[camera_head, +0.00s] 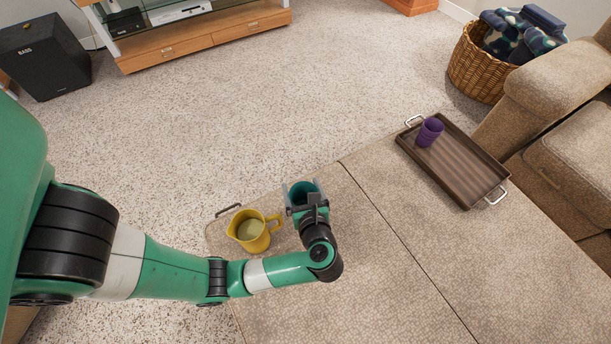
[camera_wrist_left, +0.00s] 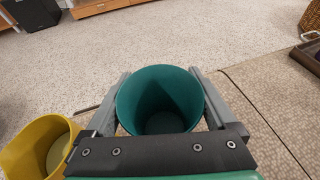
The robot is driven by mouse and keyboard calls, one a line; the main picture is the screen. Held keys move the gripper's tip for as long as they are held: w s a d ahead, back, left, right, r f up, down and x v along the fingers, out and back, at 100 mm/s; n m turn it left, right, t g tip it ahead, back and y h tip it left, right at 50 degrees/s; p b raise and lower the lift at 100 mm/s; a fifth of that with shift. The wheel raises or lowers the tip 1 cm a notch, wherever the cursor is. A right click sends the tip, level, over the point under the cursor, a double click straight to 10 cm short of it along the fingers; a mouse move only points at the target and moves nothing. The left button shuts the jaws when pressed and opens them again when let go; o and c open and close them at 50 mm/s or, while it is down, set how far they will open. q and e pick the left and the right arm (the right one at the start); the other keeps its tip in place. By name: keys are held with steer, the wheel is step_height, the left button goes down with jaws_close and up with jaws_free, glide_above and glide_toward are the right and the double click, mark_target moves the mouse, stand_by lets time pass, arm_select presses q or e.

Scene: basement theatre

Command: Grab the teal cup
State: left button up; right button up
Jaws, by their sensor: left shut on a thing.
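The teal cup (camera_head: 304,189) is near the far edge of the beige ottoman (camera_head: 390,270) in the head view. My left gripper (camera_head: 302,192) is shut on it, with one finger on each side. In the left wrist view the teal cup (camera_wrist_left: 160,98) is upright and open at the top, and it looks empty. It sits between the two grey fingers of my left gripper (camera_wrist_left: 160,100). I cannot tell whether the cup's base touches the ottoman. My right gripper is not in view.
A yellow jug (camera_head: 253,231) with pale contents stands just left of the cup. The ottoman's middle is clear.

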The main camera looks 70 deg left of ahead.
arm_select(q)
steer(key=s+d+r+p, duration=0.1)
steer(key=d, duration=0.1)
steer(key=s+d+r+p, duration=0.1)
steer(key=d, duration=0.1)
steer(key=s+d+r+p, duration=0.1)
steer(key=shift+s+d+r, duration=0.2)
steer(key=shift+d+r, duration=0.05)
steer(key=shift+d, duration=0.15)
steer(key=shift+s+d+f+p, duration=0.15)
steer(key=shift+s+d+p, duration=0.25)
steer(key=shift+d, duration=0.1)
